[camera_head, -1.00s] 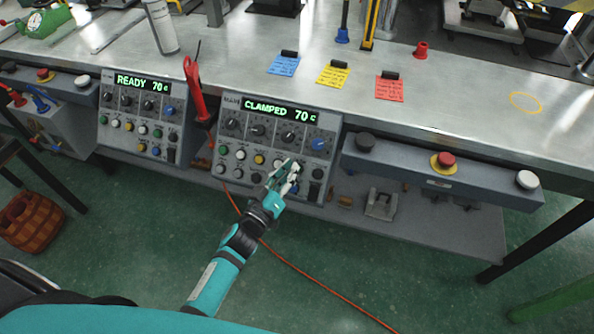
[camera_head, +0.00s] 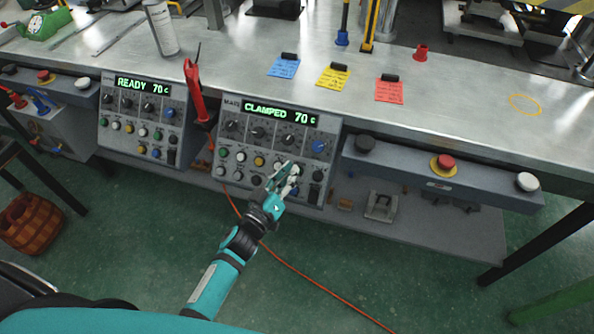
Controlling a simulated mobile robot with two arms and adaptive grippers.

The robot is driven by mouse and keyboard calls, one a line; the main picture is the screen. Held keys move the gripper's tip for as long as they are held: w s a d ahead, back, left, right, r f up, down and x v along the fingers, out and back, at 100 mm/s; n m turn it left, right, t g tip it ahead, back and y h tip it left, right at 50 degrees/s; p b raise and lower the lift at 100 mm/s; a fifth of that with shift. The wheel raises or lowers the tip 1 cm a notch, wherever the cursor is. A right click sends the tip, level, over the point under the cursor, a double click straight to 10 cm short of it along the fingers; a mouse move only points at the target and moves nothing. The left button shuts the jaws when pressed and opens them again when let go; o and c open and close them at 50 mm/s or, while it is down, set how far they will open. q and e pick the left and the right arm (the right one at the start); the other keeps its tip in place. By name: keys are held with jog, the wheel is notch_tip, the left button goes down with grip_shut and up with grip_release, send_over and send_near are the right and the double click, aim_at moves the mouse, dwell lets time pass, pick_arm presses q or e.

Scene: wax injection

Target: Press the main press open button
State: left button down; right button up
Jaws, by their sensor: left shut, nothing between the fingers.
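The main press control panel (camera_head: 277,140) hangs at the front of the bench, and its display (camera_head: 280,113) reads CLAMPED 70 C. It has a row of dark knobs, a blue knob (camera_head: 319,147) and rows of coloured buttons, among them a green button (camera_head: 222,153) and a yellow button (camera_head: 259,161). My left gripper (camera_head: 291,168) is shut and empty, with its fingertips at the right part of the button rows. It hides some buttons there. Whether the fingertips touch a button, I cannot tell. My right gripper is not in view.
A second panel (camera_head: 140,121) reading READY 70 C is at the left. A red-handled tool (camera_head: 195,92) stands between the panels. A bar (camera_head: 400,173) with a red button (camera_head: 443,162) is at the right. An orange cable lies across the floor.

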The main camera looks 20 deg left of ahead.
pick_arm(q)
jog(key=shift+w+f, duration=0.1)
jog(key=shift+w, duration=0.05)
jog(key=shift+w+f, duration=0.15)
jog(key=shift+w, duration=0.05)
dwell(0.3)
